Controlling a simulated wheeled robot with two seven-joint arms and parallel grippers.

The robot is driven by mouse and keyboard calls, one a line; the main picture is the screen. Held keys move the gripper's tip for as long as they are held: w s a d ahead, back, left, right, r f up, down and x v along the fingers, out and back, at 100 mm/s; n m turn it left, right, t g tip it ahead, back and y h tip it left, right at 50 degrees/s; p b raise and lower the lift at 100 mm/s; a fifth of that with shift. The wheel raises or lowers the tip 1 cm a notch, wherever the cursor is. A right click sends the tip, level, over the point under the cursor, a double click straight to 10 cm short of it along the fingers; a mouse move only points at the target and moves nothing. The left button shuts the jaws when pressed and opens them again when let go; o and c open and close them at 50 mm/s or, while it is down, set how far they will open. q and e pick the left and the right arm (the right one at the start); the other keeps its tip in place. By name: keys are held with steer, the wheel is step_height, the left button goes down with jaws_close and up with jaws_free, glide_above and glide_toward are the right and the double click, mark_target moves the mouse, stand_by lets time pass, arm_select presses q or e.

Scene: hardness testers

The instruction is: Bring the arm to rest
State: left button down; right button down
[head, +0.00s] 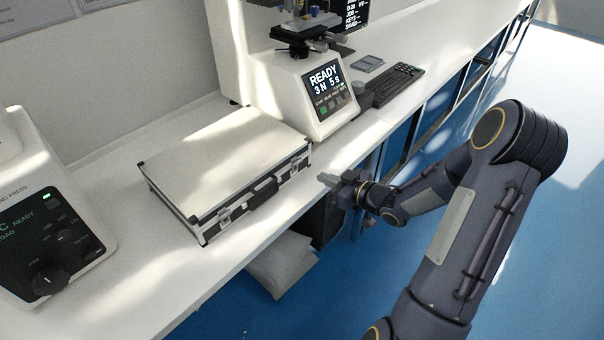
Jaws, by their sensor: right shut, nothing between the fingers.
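My right arm (470,200) comes in from the lower right, bent at the elbow, its forearm pointing left toward the bench. My right gripper (324,179) is at the bench's front edge in the picture, to the right of a closed case. It is shut with nothing held. I cannot tell whether it is over the bench top or just in front of it. My left gripper is not in view.
A silver case (225,165) lies closed on the white bench (180,285). A hardness tester (300,90) with a READY screen stands behind it. A control unit (50,235) is at left. A keyboard (395,84) lies farther along. Blue floor (540,240) is open at right.

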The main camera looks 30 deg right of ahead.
steer(key=shift+s, duration=0.3)
steer(key=shift+r, duration=0.1)
steer(key=s+r+m+g+h+p, duration=0.1)
steer(key=s+r+m+g+h, duration=0.4)
steer(key=s+r, duration=0.5)
steer(key=s+a+r+m+g+y, duration=0.1)
steer(key=s+a+r+g+y, duration=0.1)
steer(key=s+a, duration=1)
steer(key=s+g+y+p, duration=0.1)
steer(key=s, duration=0.3)
steer(key=shift+a, duration=0.25)
steer(key=shift+r, duration=0.1)
